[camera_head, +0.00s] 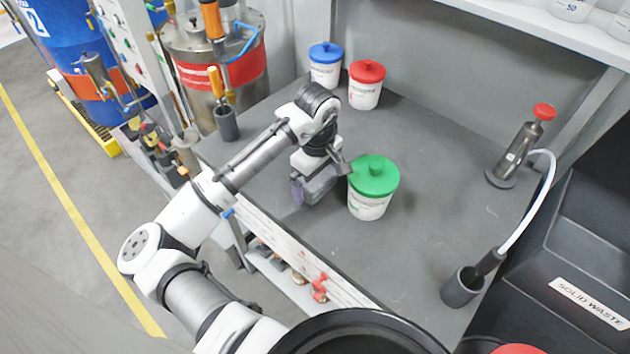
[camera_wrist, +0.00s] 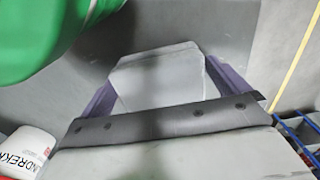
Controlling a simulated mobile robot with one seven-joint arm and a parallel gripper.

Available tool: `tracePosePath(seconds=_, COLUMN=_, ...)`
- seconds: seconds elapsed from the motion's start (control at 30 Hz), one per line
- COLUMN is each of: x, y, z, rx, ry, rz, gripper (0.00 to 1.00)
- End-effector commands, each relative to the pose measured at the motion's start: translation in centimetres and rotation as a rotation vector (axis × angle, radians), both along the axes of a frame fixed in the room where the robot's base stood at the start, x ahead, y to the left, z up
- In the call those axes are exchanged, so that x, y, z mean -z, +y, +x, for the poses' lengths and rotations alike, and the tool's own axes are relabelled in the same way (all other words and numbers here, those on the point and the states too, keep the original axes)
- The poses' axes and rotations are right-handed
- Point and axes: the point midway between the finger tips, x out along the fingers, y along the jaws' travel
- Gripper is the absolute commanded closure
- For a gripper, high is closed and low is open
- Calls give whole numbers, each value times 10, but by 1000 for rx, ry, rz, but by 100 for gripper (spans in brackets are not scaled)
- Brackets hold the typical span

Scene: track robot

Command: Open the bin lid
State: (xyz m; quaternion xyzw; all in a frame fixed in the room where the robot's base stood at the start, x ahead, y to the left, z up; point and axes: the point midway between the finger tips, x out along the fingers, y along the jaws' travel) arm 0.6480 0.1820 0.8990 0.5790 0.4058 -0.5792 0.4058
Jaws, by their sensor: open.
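A dark bin (camera_head: 570,255) with a "SOLID WASTE" label (camera_head: 590,301) stands at the right edge of the head view. Its upper part is partly cut off, and I cannot make out a separate lid edge. My gripper (camera_head: 312,190) is over the grey bench, left of a white tub with a green lid (camera_head: 374,176) and well away from the dark bin. In the wrist view, my gripper (camera_wrist: 168,85) shows its purple-edged fingers apart, with no held object that I can make out. The green lid (camera_wrist: 40,35) fills the upper left there, close beside the gripper.
Blue-lidded (camera_head: 325,72) and red-lidded (camera_head: 366,92) tubs stand at the back of the bench (camera_head: 440,165). The bench middle right is clear.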

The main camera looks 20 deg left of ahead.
Motion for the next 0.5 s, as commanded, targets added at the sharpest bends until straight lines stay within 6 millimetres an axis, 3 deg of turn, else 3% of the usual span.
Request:
tracePosePath(seconds=0.17, x=0, y=0, z=0, rx=0, ry=0, rz=0, gripper=0)
tracePosePath(seconds=0.5, x=0, y=0, z=0, rx=0, ry=0, rz=0, gripper=39)
